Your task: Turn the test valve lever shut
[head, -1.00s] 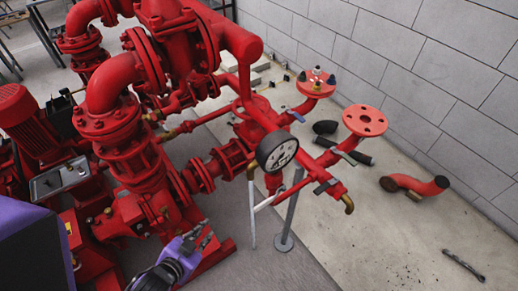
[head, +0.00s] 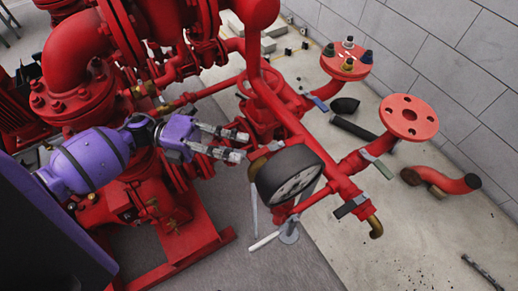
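The red test pipe (head: 318,196) runs right from behind a dark round gauge (head: 290,176) and ends in a brass elbow (head: 375,227). A dark grey lever (head: 350,207) crosses the pipe near that elbow. A grey-green lever (head: 377,164) and a bluish lever (head: 318,103) sit on the branches farther back. I cannot tell for sure which is the test valve lever. My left gripper (head: 242,146) is open and empty, left of the gauge and apart from these levers; its two fingers point right. My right gripper is out of view.
Red pump pipework fills the left and top. Two red flanges (head: 409,117) (head: 346,66) stand on the right branches. A white bar (head: 264,242) shows below the gauge. A loose red elbow pipe (head: 442,181) lies on the floor by the block wall (head: 440,60). The right foreground floor is mostly clear.

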